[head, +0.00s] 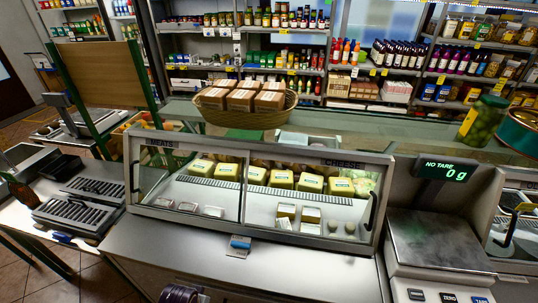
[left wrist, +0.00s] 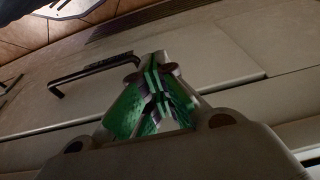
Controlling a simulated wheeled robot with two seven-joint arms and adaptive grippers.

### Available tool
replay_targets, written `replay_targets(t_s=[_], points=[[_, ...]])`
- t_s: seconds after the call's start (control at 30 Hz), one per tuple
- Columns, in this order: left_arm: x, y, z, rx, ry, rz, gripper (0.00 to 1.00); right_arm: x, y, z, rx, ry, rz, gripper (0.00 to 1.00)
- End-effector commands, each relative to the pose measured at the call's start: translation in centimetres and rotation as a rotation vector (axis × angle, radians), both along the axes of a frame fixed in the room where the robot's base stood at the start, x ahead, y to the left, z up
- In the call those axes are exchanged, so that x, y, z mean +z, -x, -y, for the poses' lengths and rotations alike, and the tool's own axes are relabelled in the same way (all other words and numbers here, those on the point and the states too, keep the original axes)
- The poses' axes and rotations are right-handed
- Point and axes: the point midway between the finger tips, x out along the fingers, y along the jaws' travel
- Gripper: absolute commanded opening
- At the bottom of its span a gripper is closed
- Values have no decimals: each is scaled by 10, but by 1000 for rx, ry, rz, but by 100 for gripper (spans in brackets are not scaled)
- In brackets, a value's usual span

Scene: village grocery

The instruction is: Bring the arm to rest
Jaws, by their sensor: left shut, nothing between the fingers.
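My left gripper (left wrist: 155,80) shows in the left wrist view with its green-padded fingers together. Nothing is visible between them. Behind it are pale cabinet panels (left wrist: 225,55) with a black bar handle (left wrist: 85,72). I cannot make out the left gripper in the head view. My right gripper is in neither view.
A glass display case (head: 250,227) with cheese packs stands mid-counter. A scale (head: 435,240) reading 0 g is at right. A wicker basket (head: 232,118) and a jar (head: 482,122) stand on the ledge behind.

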Motion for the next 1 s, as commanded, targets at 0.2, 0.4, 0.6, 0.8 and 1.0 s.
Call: replay_targets(t_s=[0.2, 0.4, 0.6, 0.8, 1.0], points=[[-59, 7, 0, -3, -2, -22, 0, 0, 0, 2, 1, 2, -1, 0], [-110, 19, -2, -6, -4, -40, 0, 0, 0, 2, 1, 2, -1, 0], [-158, 36, -4, -9, -4, -56, 0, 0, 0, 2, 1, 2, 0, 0], [-204, 58, -7, -13, -7, -74, 0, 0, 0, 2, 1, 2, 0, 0], [-245, 85, -11, -17, -9, -90, 0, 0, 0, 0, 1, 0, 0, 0]])
